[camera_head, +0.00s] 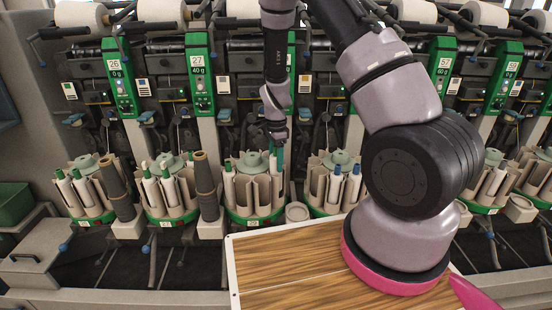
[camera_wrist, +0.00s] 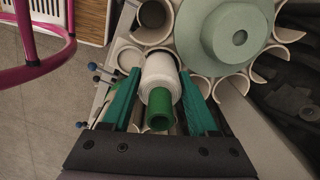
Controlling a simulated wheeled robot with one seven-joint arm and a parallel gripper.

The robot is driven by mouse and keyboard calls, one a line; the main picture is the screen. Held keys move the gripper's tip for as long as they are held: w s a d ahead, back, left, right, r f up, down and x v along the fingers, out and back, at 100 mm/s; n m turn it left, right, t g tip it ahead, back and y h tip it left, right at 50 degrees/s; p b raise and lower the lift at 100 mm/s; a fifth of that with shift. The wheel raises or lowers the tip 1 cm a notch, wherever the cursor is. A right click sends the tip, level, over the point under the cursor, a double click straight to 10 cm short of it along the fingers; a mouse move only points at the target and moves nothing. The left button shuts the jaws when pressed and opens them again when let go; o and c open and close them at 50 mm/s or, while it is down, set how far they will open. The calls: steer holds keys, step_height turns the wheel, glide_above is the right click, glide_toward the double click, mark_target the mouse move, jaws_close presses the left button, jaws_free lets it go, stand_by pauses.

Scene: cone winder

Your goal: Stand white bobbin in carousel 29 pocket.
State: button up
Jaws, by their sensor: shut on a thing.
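The white bobbin (camera_wrist: 160,72) has a green tube end that points toward the wrist camera. My gripper (camera_wrist: 160,88) is shut on it, with one green finger on each side. In the head view my gripper (camera_head: 277,152) is over the right rear part of carousel 29 (camera_head: 252,212). The bobbin's far end is among the cream pockets beside the carousel's pale green hub (camera_wrist: 238,38). I cannot tell how deep it sits in a pocket.
Another bobbin (camera_head: 228,178) stands at the left of this carousel. Neighbouring carousels (camera_head: 172,208) hold bobbins close on both sides. An empty cream cup (camera_head: 297,212) is at the right front. A wood-topped board (camera_head: 290,262) lies in front.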

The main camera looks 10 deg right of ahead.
steer(key=shift+f, duration=0.9)
steer(key=o, duration=1.3)
step_height(320, 180, up, 11)
steer(key=shift+f, duration=0.1)
